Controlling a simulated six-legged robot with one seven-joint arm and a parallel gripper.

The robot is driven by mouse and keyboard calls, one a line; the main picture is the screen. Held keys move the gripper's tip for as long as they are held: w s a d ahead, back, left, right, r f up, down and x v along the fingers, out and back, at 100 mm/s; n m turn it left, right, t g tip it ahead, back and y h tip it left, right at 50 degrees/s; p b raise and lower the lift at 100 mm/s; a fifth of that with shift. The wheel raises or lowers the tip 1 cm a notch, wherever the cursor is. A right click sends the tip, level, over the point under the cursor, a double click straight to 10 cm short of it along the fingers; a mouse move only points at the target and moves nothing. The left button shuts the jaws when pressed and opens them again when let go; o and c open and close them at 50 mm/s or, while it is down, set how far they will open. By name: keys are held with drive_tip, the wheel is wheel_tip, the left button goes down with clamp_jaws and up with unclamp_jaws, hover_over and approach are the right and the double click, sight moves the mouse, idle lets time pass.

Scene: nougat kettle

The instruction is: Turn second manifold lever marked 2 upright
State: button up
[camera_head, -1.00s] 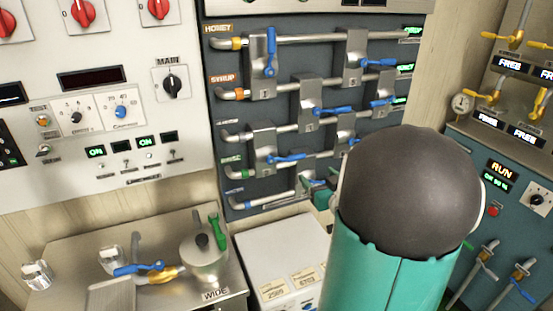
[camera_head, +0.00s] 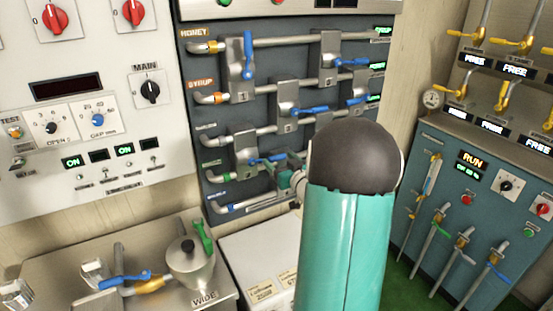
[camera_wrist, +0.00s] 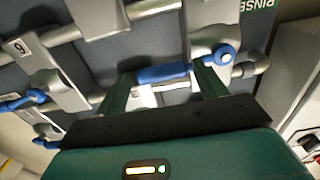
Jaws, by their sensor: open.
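A dark manifold panel (camera_head: 200,130) carries several silver pipes and blue levers. The top-left lever (camera_head: 248,55) stands upright. The levers at upper right (camera_head: 350,62), middle (camera_head: 310,110) and right (camera_head: 357,101) lie roughly level, as does the lower lever (camera_head: 268,160). My gripper (camera_head: 292,175) is close to the lower lever, partly hidden by my arm. In the wrist view my gripper (camera_wrist: 163,88) is open, with a blue lever handle (camera_wrist: 163,73) between its fingers. Contact and that lever's number cannot be told.
A white box (camera_head: 265,265) stands below the panel. A steel counter (camera_head: 60,270) with a lidded pot (camera_head: 190,262) is at lower left. A teal cabinet (camera_head: 440,190) with yellow-handled and blue-handled valves stands at right. A plate marked 6 or 9 (camera_wrist: 20,47) shows in the wrist view.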

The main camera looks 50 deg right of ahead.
drive_tip(key=shift+x, duration=1.2)
drive_tip(key=shift+a, duration=0.1)
drive_tip(key=shift+c, duration=0.2)
drive_tip(key=c, duration=1.3)
drive_tip(key=shift+c, duration=0.2)
